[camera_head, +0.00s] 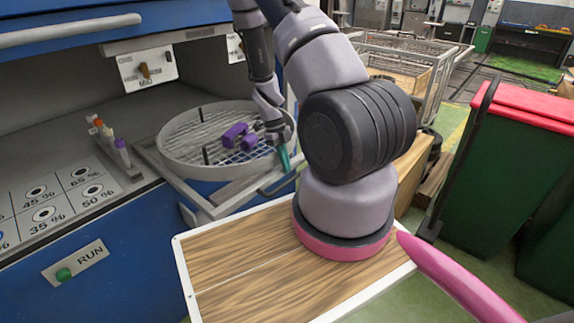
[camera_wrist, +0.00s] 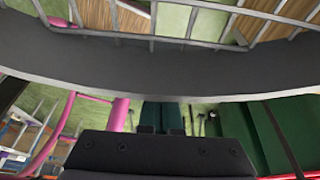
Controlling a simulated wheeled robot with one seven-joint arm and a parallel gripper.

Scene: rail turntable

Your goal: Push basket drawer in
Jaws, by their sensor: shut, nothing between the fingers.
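The basket drawer is a round grey wire basket (camera_head: 176,157) on a sliding frame (camera_head: 222,197), sticking out from the blue machine. Purple parts (camera_head: 238,136) lie in the basket. A grey bar (camera_head: 278,184) forms the front of the frame. My gripper (camera_head: 285,160) is shut and empty, its teal fingers pointing down close to this bar at the basket's right front side. I cannot tell whether they touch it. In the wrist view, my teal gripper fingers (camera_wrist: 162,117) show below a wide dark grey curved band (camera_wrist: 160,65), which hides their tips.
The blue machine (camera_head: 110,255) has a RUN button plate (camera_head: 76,262) and a labelled panel (camera_head: 50,207) with vials (camera_head: 121,153) beside it. A wire cart (camera_head: 415,62) stands behind my arm. A green bin with a red lid (camera_head: 510,150) is at the right.

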